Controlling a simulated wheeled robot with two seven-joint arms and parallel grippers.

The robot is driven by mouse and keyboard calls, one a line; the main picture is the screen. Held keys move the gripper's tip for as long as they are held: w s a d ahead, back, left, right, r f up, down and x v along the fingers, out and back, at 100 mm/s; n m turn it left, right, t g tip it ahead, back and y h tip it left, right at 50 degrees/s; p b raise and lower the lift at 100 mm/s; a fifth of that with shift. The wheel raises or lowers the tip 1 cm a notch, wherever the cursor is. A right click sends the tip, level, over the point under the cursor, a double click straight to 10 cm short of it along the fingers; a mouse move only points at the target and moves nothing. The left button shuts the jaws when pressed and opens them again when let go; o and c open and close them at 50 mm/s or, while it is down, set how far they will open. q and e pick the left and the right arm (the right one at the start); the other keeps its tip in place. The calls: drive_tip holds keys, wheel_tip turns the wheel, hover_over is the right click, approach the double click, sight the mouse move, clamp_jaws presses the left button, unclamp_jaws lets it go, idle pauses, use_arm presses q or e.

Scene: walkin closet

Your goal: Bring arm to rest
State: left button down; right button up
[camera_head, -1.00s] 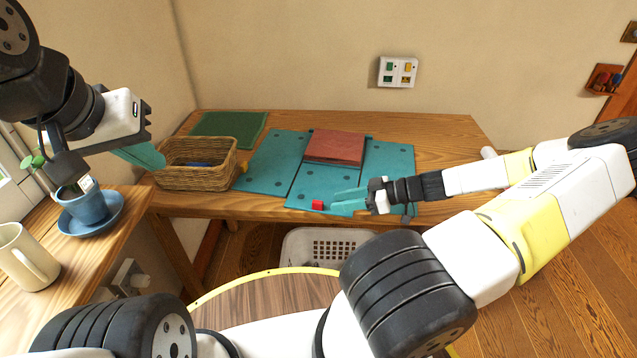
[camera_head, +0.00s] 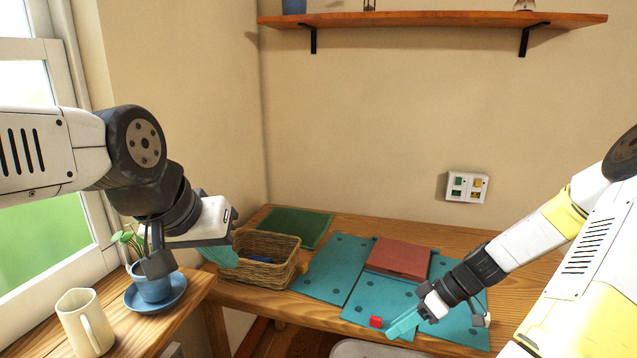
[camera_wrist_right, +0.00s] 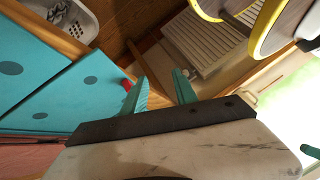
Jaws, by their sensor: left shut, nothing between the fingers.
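My left gripper (camera_head: 224,257) is shut and empty, at the left beside the wicker basket in the head view. Whether the finger touches the block is not clear.
A wicker basket (camera_head: 262,262) with a blue item, a green mat (camera_head: 294,226) and a red folder-like piece (camera_head: 400,257) are on the wooden table. A blue pot (camera_head: 151,285) on a saucer and a cream mug (camera_head: 86,322) stand at left. A shelf (camera_head: 430,20) hangs above.

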drive_tip(key=s+a+r+m+t+h, duration=0.1)
drive_tip(key=s+r+m+t+h, duration=0.1)
drive_tip(key=r, duration=0.7)
drive_tip(key=s+a+r+m+t+h, duration=0.1)
drive_tip(key=s+r+m, duration=0.3)
drive_tip(key=r, duration=0.5)
drive_tip(key=s+a+r+m+t+h, duration=0.2)
drive_tip(key=s+a+r+m+h, duration=0.1)
drive_tip(key=r, duration=0.7)
drive_tip(key=shift+s+m+t, duration=0.3)
drive_tip(key=shift+s+m, duration=0.2)
drive_tip(key=shift+s, duration=0.65)
drive_tip(key=shift+a, duration=0.1)
